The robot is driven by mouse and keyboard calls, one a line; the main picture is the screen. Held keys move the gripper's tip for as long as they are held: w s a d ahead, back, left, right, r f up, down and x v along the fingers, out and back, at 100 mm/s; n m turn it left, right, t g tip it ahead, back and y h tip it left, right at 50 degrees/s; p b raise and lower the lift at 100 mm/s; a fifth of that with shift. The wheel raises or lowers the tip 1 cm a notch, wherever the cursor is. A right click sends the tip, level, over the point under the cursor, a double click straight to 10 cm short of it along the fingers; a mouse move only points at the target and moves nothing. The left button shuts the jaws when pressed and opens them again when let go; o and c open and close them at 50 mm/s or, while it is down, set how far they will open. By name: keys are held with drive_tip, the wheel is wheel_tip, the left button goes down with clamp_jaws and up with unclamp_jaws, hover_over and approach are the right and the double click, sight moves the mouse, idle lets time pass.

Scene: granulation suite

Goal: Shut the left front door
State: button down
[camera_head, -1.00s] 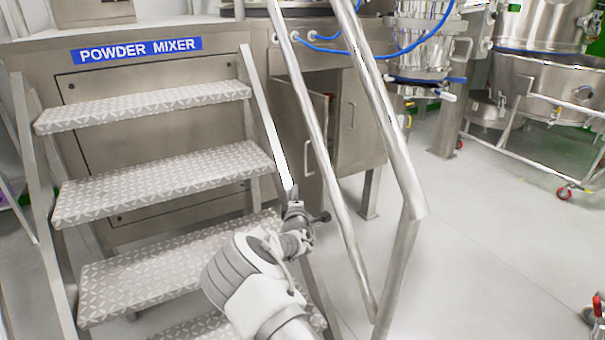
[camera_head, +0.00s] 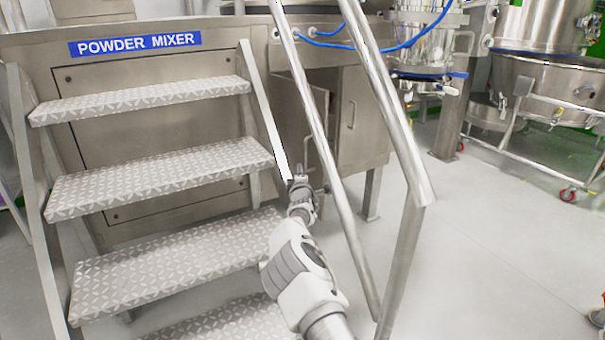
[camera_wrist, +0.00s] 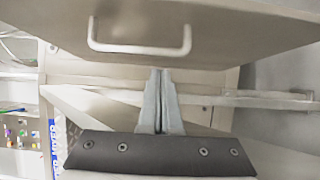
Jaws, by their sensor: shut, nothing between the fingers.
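The left front door (camera_head: 290,118) of the steel cabinet under the mixer platform stands ajar, right of the steps and partly behind the handrail. A dark gap shows at its right edge. In the wrist view the door panel (camera_wrist: 230,30) crosses the top, with its pale D-shaped handle (camera_wrist: 140,50). My gripper (camera_head: 299,172) is low in front of the door, between the stair side and the handrail. In the wrist view its fingers (camera_wrist: 160,76) are together and empty, pointing towards the panel below the handle in the picture. I cannot tell whether they touch the door.
The steel handrail (camera_head: 318,135) slants close to the right of my gripper. Treaded steps (camera_head: 160,175) stand to the left. The right front door (camera_head: 362,115) looks shut. Open floor (camera_head: 480,250) lies right of the handrail, with a wheeled vessel frame (camera_head: 545,150) beyond.

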sight(313, 159)
drive_tip(key=shift+w+d, duration=0.45)
drive_tip(key=shift+w, duration=0.2)
drive_tip(key=shift+w+d, duration=0.6)
drive_tip(key=shift+d, duration=0.35)
drive_tip(key=shift+w+d, duration=0.55)
drive_tip(key=shift+d, duration=0.4)
